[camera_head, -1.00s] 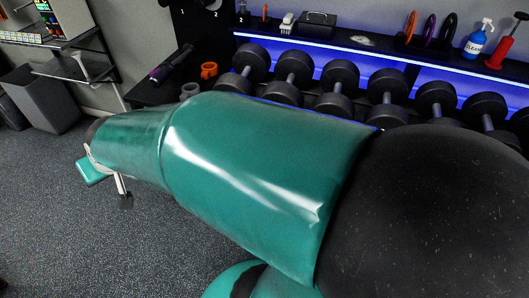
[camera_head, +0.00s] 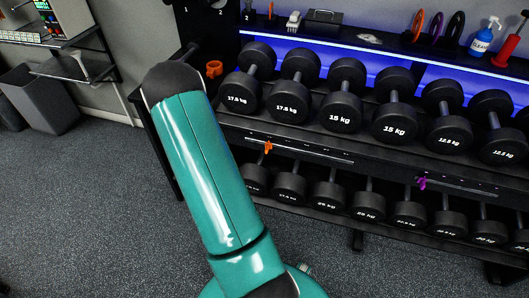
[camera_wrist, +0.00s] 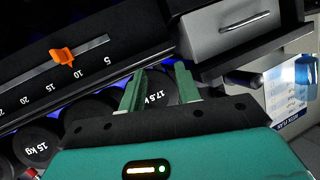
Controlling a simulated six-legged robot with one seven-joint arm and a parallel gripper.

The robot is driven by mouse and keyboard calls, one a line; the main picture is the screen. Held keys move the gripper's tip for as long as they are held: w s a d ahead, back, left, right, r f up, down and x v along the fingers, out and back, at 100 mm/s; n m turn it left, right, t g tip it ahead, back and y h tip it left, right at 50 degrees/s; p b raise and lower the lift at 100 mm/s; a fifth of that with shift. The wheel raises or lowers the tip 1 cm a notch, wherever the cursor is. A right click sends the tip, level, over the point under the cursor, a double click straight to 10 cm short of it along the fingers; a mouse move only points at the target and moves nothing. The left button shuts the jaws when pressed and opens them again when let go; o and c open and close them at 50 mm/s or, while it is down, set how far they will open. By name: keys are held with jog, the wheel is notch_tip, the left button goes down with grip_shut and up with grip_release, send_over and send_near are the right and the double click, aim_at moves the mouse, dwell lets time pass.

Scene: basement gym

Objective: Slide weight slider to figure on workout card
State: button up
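An orange slider knob (camera_wrist: 62,57) sits on a grey slotted scale numbered from 5 to 25, beside the 10 mark in the wrist view. It also shows in the head view (camera_head: 268,147) on the front rail of the dumbbell rack. My gripper (camera_wrist: 160,80) is open and empty, with its two green fingers apart. The knob is to the left of the fingers and not touching them. A white and blue card (camera_wrist: 286,95), probably the workout card, is at the right of the wrist view; its figure cannot be read. My gripper is hidden in the head view.
The rack (camera_head: 350,153) holds two rows of black dumbbells. A purple knob (camera_head: 422,183) is on another scale farther right. A grey drawer unit (camera_wrist: 228,25) stands close beyond my fingers. A bin (camera_head: 45,95) is at left. The floor in front is clear.

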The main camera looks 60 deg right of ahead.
jog(key=s+d+f+m+g+h, duration=0.1)
jog(key=s+d+f+g+h, duration=0.15)
jog(key=s+f, duration=0.4)
jog(key=g+h, duration=0.1)
jog(key=h, duration=0.2)
send_near(266, 151)
jog(key=shift+y, duration=0.25)
jog(key=d, duration=0.3)
jog(key=w+d, duration=0.1)
jog(key=d, duration=0.5)
jog(key=shift+w+d+r, duration=0.15)
jog(key=shift+w+d, duration=0.1)
jog(key=shift+w, duration=0.1)
grip_shut()
jog(key=shift+s, duration=0.1)
